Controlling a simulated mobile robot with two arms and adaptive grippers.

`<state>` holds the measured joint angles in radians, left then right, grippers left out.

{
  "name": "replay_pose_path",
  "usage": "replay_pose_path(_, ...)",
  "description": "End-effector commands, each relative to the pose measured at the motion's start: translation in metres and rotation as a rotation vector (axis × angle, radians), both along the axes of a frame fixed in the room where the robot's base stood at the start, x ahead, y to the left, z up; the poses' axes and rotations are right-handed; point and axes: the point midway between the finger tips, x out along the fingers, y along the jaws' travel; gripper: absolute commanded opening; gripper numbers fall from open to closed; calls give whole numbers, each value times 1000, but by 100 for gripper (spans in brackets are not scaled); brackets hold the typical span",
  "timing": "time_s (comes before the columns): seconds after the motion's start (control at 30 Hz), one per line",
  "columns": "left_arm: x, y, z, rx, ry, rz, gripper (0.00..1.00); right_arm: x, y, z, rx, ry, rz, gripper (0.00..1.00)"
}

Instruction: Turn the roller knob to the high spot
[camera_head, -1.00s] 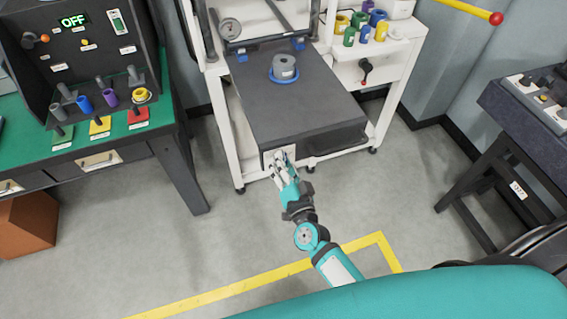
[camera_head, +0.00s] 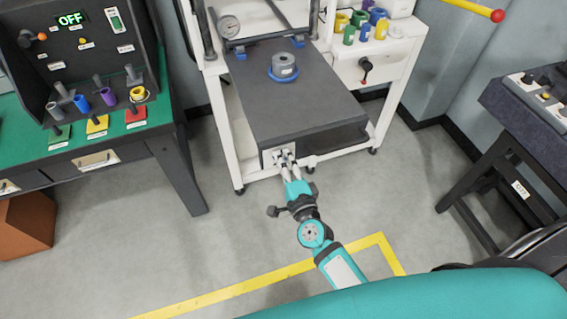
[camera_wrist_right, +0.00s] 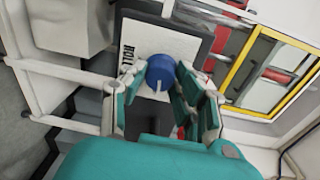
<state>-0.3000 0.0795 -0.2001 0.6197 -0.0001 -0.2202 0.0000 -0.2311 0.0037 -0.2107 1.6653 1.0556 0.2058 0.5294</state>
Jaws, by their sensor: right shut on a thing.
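The roller knob (camera_wrist_right: 160,73) is a round blue knob on a white plate (camera_wrist_right: 137,43) with partly readable black lettering. In the right wrist view, a pale mark shows on its lower part. My right gripper (camera_wrist_right: 159,85) is shut on the knob, with its fingers on both sides of it. In the head view, my right gripper (camera_head: 285,160) is at the white plate (camera_head: 270,155) on the front of the dark-topped machine (camera_head: 300,113). There the fingers mostly hide the knob. My left gripper is not in view.
A grey cylinder (camera_head: 284,65) with a blue ring sits on the machine's top. A control bench (camera_head: 160,120) stands at left and a dark table (camera_head: 500,110) at right. The floor (camera_head: 130,235) in front is clear.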

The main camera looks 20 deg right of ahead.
Motion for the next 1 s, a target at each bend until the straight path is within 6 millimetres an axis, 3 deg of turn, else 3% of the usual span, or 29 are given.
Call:
replay_pose_path(0.33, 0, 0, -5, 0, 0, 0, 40, 0, -1, -1, 133, 5, -2, 0)
replay_pose_path(0.87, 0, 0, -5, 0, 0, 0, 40, 0, -1, -1, 154, 6, -2, 0)
replay_pose_path(0.9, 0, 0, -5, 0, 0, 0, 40, 0, -1, -1, 153, 6, -2, 34)
replay_pose_path(1.0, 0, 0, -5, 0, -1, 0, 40, 0, -1, -1, 153, 6, -2, 47)
